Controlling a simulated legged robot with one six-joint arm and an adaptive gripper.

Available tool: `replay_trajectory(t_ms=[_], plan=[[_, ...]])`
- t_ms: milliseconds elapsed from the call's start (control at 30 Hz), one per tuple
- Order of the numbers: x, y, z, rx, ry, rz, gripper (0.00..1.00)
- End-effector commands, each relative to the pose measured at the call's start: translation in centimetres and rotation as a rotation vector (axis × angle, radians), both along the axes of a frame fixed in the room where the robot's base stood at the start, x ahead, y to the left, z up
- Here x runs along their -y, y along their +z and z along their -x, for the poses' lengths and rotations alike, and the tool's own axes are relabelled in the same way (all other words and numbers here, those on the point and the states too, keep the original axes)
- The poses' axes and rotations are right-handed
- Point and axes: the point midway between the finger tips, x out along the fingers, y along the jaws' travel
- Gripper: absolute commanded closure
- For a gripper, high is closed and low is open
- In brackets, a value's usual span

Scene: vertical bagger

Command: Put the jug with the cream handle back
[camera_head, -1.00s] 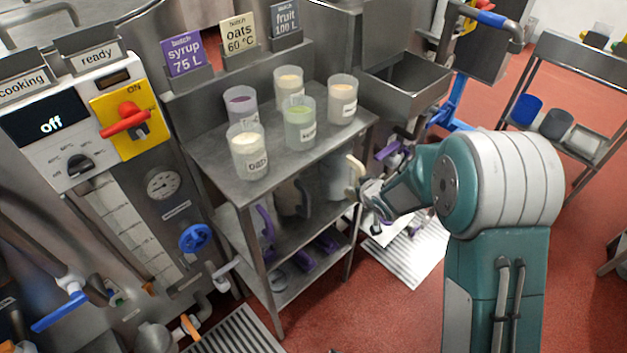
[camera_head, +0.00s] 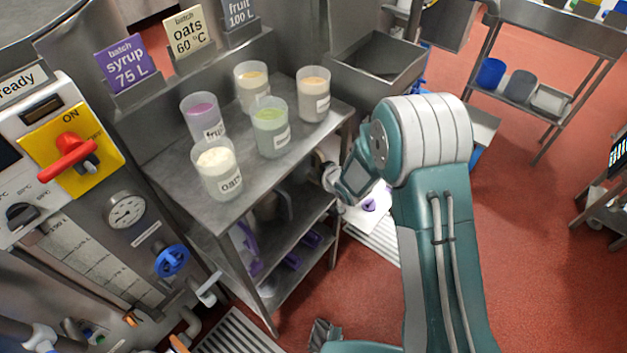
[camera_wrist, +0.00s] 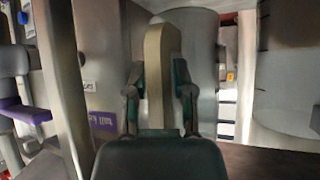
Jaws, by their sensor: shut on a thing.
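The jug (camera_wrist: 200,50) is a grey vessel with an upright cream handle (camera_wrist: 162,75), seen close up in the wrist view. My gripper (camera_wrist: 158,92) has a finger on each side of the handle and is shut on it. In the head view my gripper (camera_head: 330,180) is at the right side of the steel rack, below its top shelf. The jug itself is mostly hidden there by the top shelf and my arm. I cannot tell whether the jug touches the middle shelf (camera_head: 290,232).
Several filled cups, one labelled oats (camera_head: 217,172), stand on the rack's top shelf (camera_head: 175,165). Other jugs, one with a purple handle (camera_head: 246,240), are on the lower levels. A steel basin (camera_head: 375,65) is behind.

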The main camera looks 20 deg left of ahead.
Motion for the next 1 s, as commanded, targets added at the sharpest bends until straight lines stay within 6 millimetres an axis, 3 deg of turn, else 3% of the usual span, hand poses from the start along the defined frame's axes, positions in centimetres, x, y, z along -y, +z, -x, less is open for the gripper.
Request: replay_trajectory(t_ms=[300,667,700,767,1000], plan=[[-0.4,-3.9,0.1,-0.002,0.003,0.004,1.0],[-0.2,-4.3,0.0,0.001,0.002,0.0,1.0],[-0.2,-4.4,0.0,0.001,0.002,0.001,0.59],[-0.3,-4.4,0.0,0.001,0.002,0.002,0.33],[-0.4,-4.4,0.0,0.001,0.002,0.004,0.33]])
